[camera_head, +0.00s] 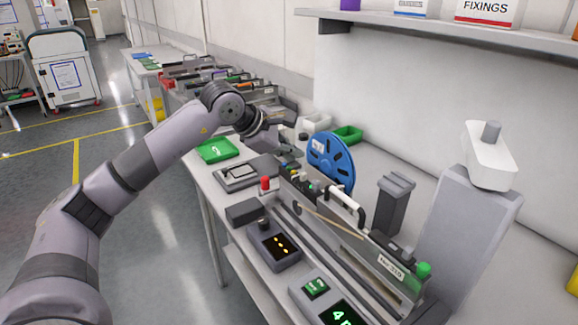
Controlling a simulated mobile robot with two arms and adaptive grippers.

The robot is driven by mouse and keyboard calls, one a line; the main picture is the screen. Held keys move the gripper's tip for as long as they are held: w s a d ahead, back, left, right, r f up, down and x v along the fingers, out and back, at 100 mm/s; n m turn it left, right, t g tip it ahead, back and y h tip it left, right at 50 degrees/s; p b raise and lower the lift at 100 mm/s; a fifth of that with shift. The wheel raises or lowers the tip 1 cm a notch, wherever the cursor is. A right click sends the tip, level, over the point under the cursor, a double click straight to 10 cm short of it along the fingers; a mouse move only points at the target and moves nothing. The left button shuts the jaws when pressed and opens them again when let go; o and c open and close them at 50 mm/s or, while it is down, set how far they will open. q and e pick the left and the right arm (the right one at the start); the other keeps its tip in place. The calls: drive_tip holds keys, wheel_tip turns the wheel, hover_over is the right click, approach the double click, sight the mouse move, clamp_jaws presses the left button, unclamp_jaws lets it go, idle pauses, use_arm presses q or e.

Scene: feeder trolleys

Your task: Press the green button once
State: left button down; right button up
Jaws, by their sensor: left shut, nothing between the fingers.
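A green square button (316,288) with a white mark sits on a grey box on the near bench, beside a display with green digits (343,315). A green rounded knob (423,268) stands at the near end of the long feeder (385,262). My left arm reaches in from the left, over the bench. My left gripper (284,134) is shut and empty, well beyond and above both green parts, near the blue reel. Its fingertips are small and partly hidden. My right gripper does not show.
A blue reel (331,161) stands behind the feeder. A red button (265,184), a box with orange lights (275,243) and a dark post (391,203) stand around it. A tall grey block (465,230) is at the right. A shelf (430,24) overhangs the back.

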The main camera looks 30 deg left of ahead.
sight(290, 171)
use_arm(q)
wheel_tip(290, 171, up, 5)
drive_tip(key=p, duration=0.3)
drive_tip(key=shift+f, duration=0.15)
idle(0.6)
drive_tip(key=shift+f, duration=0.1)
